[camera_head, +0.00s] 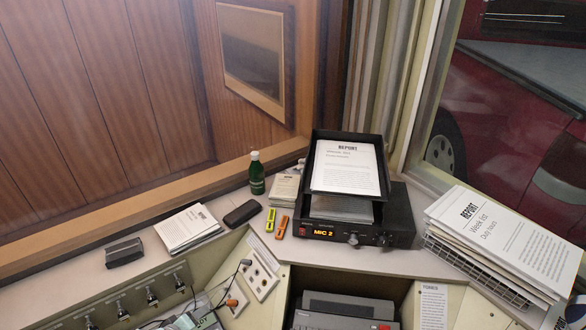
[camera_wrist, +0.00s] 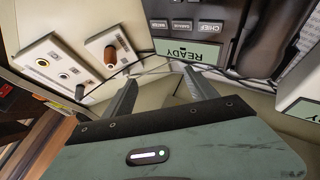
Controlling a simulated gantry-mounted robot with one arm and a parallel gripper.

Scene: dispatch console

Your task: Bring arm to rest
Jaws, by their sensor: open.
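My gripper (camera_wrist: 160,76) shows in the wrist view, with its two grey fingers spread apart and nothing between them. It is over the console, close to a black key panel (camera_wrist: 196,25) with a green READY label (camera_wrist: 189,52). White plates with a brown knob (camera_wrist: 110,54) and round sockets lie to the left of the fingers. I cannot tell whether the fingers touch the thin dark cable near their tips. In the head view I cannot make out the gripper or the arm.
A green bottle (camera_head: 257,176), paper stacks (camera_head: 188,229), a black case (camera_head: 242,213) and a MIC 2 unit (camera_head: 345,236) under a paper tray stand on the ledge. Report papers (camera_head: 490,235) are at right. Cables (camera_head: 215,285) and knobs stick up from the console. A window frame closes off the back.

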